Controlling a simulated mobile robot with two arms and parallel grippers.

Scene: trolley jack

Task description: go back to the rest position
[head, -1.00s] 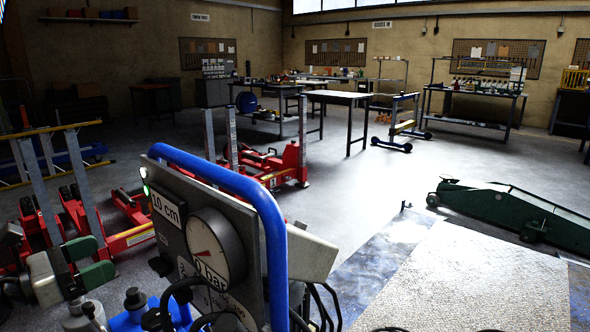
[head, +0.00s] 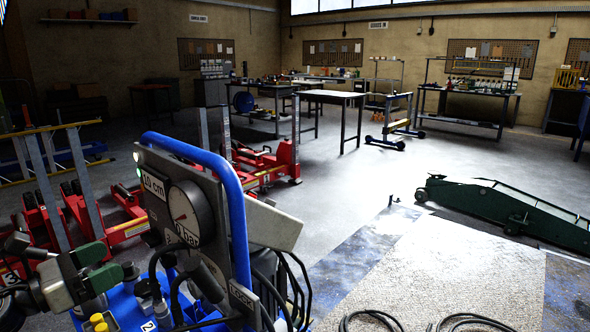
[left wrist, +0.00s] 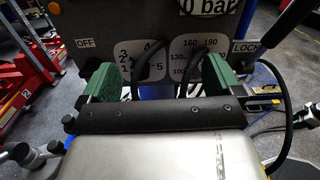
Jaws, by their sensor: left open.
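My left gripper (head: 92,266) is at the lower left of the head view, its green fingers apart and empty. In the left wrist view, the left gripper (left wrist: 158,80) faces the control panel (left wrist: 150,55), with its green pads apart and nothing held between them. The panel also shows in the head view (head: 200,200), with a dial, a "10 cm" label and a blue tube frame. A silvery part with a green tip at the right edge of the left wrist view may be my right gripper (left wrist: 268,118). Its jaws are unclear.
A blue base (head: 120,305) with hoses and fittings lies below the panel. Red lifting gear (head: 265,170) stands behind it. A green trolley jack (head: 500,203) is at the right, beyond a pale mat (head: 440,265). The grey floor towards the tables (head: 330,97) is largely clear.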

